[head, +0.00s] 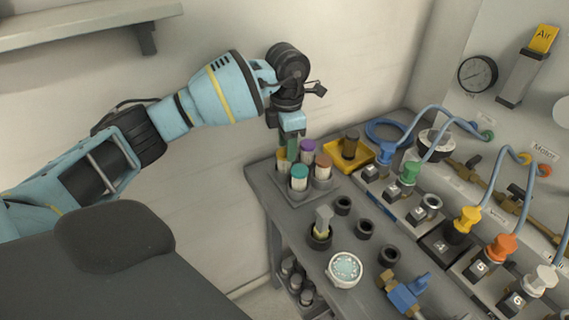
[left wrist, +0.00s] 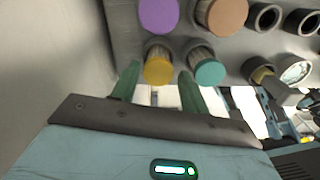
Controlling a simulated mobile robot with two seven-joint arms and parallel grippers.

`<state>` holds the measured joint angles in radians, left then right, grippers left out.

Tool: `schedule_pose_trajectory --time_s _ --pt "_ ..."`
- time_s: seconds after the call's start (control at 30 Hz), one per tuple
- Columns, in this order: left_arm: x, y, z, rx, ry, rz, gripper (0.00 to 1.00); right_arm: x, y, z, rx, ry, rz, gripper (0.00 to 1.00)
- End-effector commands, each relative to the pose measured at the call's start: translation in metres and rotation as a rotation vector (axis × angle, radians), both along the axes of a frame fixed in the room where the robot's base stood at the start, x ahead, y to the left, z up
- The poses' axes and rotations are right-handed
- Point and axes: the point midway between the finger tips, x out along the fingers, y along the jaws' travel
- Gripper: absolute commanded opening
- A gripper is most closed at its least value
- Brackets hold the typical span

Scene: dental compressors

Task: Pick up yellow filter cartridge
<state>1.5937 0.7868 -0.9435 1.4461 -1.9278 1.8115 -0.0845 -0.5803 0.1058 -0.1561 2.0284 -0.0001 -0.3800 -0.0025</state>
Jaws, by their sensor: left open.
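The yellow filter cartridge (left wrist: 159,70) shows its round yellow cap in the left wrist view, just ahead of my left gripper (left wrist: 157,82). The green fingers are open, one on each side of the cap in that view. I cannot tell how far down they reach beside it. In the head view my left gripper (head: 291,153) points down over the cartridge holder on the bench, and the yellow cartridge (head: 283,167) is partly hidden. A teal-capped cartridge (left wrist: 209,72) stands close to the right finger. My right gripper is out of view.
Purple-capped (head: 308,145) and brown-capped (head: 323,160) cartridges stand in the same holder. A yellow tray (head: 361,158) with a dark cylinder is behind it. Black rings, a round gauge (head: 344,269) and hose fittings fill the bench to the right. The wall is behind.

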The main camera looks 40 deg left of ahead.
Motion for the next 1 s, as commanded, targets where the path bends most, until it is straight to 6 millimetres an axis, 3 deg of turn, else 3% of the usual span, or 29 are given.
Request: schedule_pose_trajectory --time_s 0.23,0.57,0.83,1.0 --pt "-0.001 0.001 -0.035 0.000 0.004 -0.001 0.45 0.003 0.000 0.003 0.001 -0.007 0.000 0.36" --pt "0.000 0.001 -0.041 0.001 0.002 -0.001 0.45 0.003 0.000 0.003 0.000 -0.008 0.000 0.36" --pt "0.000 0.001 -0.041 0.000 0.002 -0.001 0.11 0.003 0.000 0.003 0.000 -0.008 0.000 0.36" --pt "0.000 0.001 -0.041 0.001 0.001 -0.001 0.10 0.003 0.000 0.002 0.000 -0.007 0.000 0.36"
